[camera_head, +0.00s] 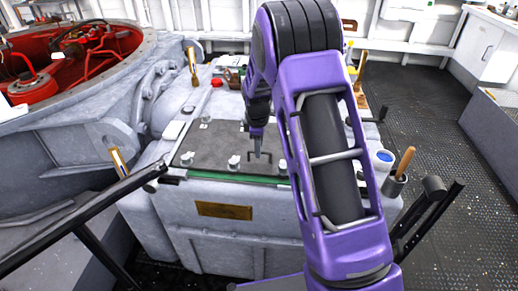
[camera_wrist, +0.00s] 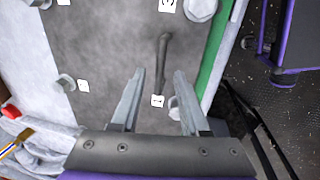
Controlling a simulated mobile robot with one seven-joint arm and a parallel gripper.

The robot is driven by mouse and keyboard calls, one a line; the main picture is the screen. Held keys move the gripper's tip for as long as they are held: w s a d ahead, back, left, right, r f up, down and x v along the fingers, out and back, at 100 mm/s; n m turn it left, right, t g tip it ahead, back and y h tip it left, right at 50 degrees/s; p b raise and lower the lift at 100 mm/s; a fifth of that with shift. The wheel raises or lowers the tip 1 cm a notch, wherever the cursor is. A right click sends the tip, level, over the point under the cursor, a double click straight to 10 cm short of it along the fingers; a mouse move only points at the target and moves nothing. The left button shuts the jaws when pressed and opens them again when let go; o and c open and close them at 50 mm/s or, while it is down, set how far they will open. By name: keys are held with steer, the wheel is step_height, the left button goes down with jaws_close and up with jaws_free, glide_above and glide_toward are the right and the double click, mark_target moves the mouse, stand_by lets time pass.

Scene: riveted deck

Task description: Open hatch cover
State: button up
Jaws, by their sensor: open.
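The hatch cover (camera_head: 222,140) is a flat dark grey plate lying shut on top of a pale grey housing; it fills much of the wrist view (camera_wrist: 105,45). A dark bent bar handle (camera_wrist: 163,58) stands on it. Pale bolt heads (camera_wrist: 65,83) with small white number tags sit around the cover's edge, one of them (camera_wrist: 175,104) near my right finger. My gripper (camera_wrist: 159,72) is open and empty above the cover, with the handle's near end in line between its fingertips. I cannot tell the height gap. In the head view my gripper (camera_head: 258,147) hangs over the cover's right part.
A green strip (camera_head: 235,179) runs along the cover's front edge. A black railing (camera_head: 90,215) crosses the left foreground. A red round opening (camera_head: 75,60) lies at left. A blue-white tub (camera_head: 383,160) and a brush in a cup (camera_head: 397,180) stand right. Dark deck is clear farther right.

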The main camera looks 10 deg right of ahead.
steer(key=shift+f, duration=0.4)
jaws_close()
stand_by(1.2)
